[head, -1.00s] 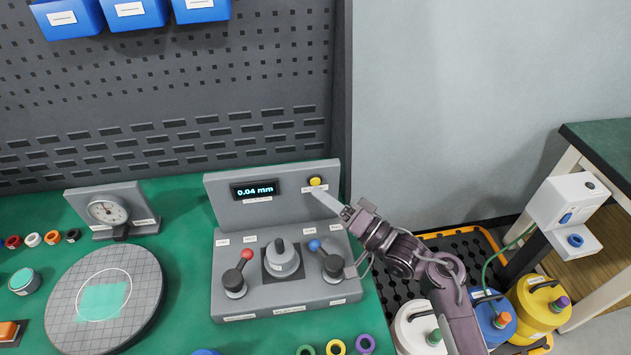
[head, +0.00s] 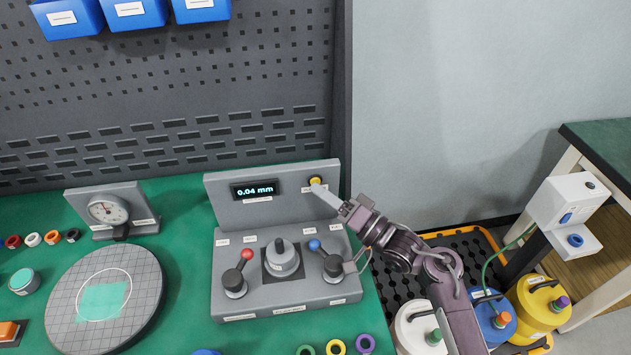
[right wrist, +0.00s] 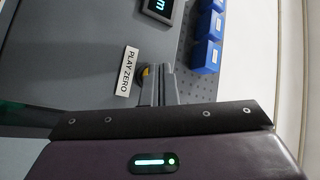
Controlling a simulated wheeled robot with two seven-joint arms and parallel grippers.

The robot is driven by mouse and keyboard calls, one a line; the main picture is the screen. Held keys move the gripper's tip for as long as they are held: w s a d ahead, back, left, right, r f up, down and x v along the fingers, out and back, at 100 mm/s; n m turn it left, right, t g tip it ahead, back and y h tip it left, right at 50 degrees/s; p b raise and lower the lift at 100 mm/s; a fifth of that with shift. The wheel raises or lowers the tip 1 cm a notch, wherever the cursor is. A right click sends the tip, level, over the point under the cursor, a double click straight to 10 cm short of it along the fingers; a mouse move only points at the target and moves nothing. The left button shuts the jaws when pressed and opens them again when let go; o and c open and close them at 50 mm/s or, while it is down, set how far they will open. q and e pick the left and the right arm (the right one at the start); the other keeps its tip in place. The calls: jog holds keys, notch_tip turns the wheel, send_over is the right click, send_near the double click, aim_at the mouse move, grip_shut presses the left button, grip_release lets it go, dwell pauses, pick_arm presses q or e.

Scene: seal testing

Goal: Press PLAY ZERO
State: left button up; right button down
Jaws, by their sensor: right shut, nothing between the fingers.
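The yellow PLAY ZERO button (head: 316,181) sits at the upper right of the grey console's upright panel (head: 240,212). My right gripper (head: 318,190) is shut and empty, its fingertips at the button's lower edge; contact cannot be made out. In the right wrist view the shut fingers (right wrist: 159,72) cover most of the yellow button (right wrist: 145,72), beside the PLAY ZERO label (right wrist: 126,72). The display (head: 255,190) reads 0.04 mm. My left gripper is not in view.
Below the panel are a red-knobbed lever (head: 240,272), a grey central knob (head: 282,258) and a blue-knobbed lever (head: 327,260). A dial gauge (head: 110,211) and a round gridded plate (head: 65,300) stand left. Coloured canisters (head: 540,305) stand at lower right.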

jog(key=shift+w, duration=0.25)
dwell(0.3)
jog(key=shift+s, duration=0.1)
jog(key=shift+s+d+p, duration=0.1)
jog(key=shift+s+p, duration=0.55)
jog(key=shift+s, duration=0.05)
jog(key=s+p, duration=0.1)
jog(key=s, duration=0.1)
jog(key=s+d+p, duration=0.1)
jog(key=s+p, duration=0.1)
jog(key=s, duration=0.1)
dwell(0.3)
jog(key=shift+w, duration=0.1)
dwell(0.7)
